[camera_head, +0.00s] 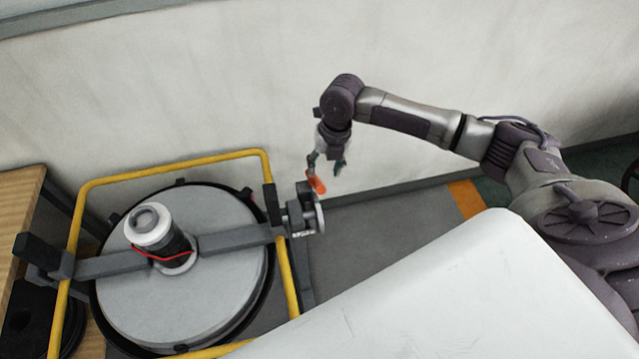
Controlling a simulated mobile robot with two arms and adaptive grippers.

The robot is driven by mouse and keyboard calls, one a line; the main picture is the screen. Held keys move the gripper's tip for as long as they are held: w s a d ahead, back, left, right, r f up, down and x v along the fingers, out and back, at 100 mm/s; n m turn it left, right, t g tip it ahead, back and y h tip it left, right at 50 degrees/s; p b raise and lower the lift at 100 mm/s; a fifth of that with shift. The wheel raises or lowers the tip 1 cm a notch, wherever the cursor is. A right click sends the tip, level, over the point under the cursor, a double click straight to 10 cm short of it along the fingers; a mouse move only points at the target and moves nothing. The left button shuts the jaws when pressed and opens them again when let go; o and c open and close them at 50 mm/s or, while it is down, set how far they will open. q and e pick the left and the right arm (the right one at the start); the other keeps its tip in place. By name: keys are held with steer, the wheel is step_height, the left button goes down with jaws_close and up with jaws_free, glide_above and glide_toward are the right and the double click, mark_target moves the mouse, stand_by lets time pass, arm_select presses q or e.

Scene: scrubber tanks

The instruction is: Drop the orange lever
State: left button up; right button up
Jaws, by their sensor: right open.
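The orange lever (317,185) is a small orange piece at the right end of the grey bar that crosses the round tank (210,305). It sits just above the grey valve fitting (305,212). My right gripper (326,168) hangs from above with its fingers apart. Its left fingertip is at the top of the lever, and I cannot tell whether it touches it. The other finger is to the right of the lever. My left gripper is not in view.
A yellow tube frame (172,165) surrounds the tank. A canister (158,236) with a red cord stands on the tank. A pale wall (180,80) is close behind my right arm. A wooden surface (18,205) is at the left. Open floor (385,230) is right of the fitting.

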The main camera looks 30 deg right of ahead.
mark_target(320, 184)
steer(key=f, duration=0.2)
steer(key=f+p, duration=0.1)
steer(key=f, duration=0.2)
steer(key=a+f, duration=0.1)
steer(key=f, duration=0.2)
steer(key=shift+w+a, duration=0.1)
steer(key=shift+w, duration=0.1)
steer(key=shift+c, duration=0.2)
jaws_close()
